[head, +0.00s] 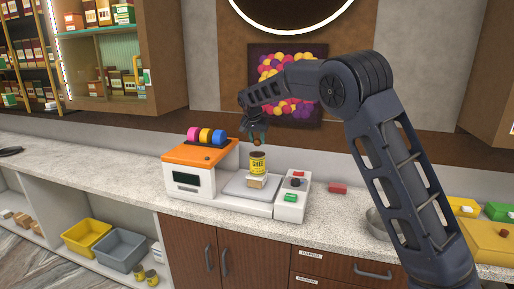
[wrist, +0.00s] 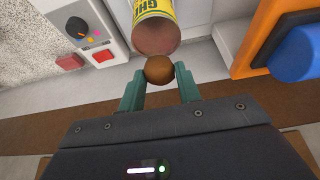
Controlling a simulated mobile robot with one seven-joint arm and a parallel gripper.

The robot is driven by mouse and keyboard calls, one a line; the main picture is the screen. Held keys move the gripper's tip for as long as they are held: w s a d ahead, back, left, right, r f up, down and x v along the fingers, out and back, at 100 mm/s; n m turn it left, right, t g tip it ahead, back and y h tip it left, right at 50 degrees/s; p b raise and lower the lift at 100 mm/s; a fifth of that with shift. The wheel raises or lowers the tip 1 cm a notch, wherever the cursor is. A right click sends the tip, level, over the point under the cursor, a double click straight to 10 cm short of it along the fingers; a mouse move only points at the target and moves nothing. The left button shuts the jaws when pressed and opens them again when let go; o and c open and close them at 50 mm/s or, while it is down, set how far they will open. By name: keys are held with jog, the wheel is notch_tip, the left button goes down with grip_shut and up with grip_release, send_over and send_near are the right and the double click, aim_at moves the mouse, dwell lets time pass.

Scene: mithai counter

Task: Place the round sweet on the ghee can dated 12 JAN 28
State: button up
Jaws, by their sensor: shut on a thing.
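My gripper (head: 256,134) is shut on the round sweet (wrist: 159,69), a brown ball between the green fingertips (wrist: 160,78) in the wrist view. In the head view the sweet (head: 257,141) shows small, just above a yellow ghee can (head: 258,163) with a dark top. No date is readable on the can.
An orange and white machine (head: 198,155) with coloured rolls stands left of the scale, and a grey control box (head: 292,200) stands right. More yellow cans (head: 151,276) stand on the lower shelf by yellow and grey bins. A metal bowl (head: 377,225) is partly behind my arm.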

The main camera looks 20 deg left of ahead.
aim_at(256, 142)
jog(key=shift+f, duration=1.85)
jog(key=shift+f, duration=0.15)
jog(key=o, duration=0.9)
jog(key=shift+o, duration=0.2)
jog(key=v, duration=1.2)
